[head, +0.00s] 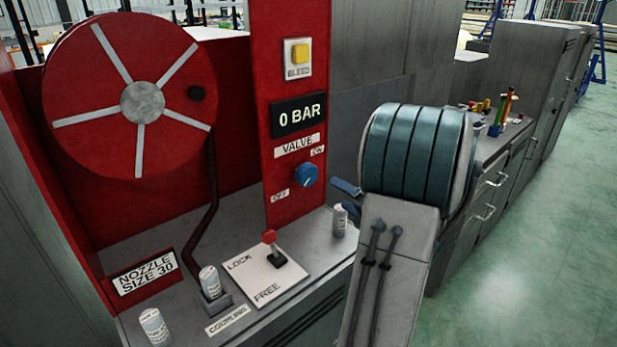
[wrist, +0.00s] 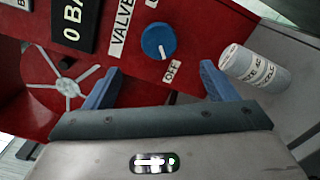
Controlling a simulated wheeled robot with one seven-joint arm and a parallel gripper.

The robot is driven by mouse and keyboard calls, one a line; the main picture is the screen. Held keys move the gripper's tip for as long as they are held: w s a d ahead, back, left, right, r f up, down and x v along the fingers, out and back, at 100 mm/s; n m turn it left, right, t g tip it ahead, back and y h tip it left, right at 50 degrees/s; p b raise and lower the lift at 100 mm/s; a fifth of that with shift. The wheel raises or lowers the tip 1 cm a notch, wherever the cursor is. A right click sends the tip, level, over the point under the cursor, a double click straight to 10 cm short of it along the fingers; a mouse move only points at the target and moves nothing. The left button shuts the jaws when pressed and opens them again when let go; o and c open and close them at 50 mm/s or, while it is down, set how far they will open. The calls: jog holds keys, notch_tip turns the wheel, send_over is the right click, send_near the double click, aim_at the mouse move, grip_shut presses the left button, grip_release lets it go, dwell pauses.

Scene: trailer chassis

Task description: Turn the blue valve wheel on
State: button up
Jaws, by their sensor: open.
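The blue valve wheel (head: 306,174) is a small round knob on the red upright panel (head: 262,215), under the VALVE label, between the OFF label at its lower left and the ON label at its upper right. In the wrist view the blue valve wheel (wrist: 158,41) shows a white pointer mark near its lower edge, towards the OFF label (wrist: 172,71). My gripper (wrist: 155,82) is open, its blue fingers apart and empty, short of the wheel. In the head view my gripper (head: 345,188) is right of the wheel, partly hidden by my arm.
A red-knobbed lever (head: 270,240) stands on the LOCK/FREE plate below. A grey cylinder (head: 340,220) stands near my gripper. A red hose reel (head: 75,95) is at left.

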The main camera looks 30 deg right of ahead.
aim_at(311, 177)
jog(key=w, duration=0.4)
jog(key=w+a+p, duration=0.1)
jog(key=w, duration=0.3)
jog(key=w+a+p, duration=0.1)
jog(key=w, duration=0.4)
jog(key=c, duration=1)
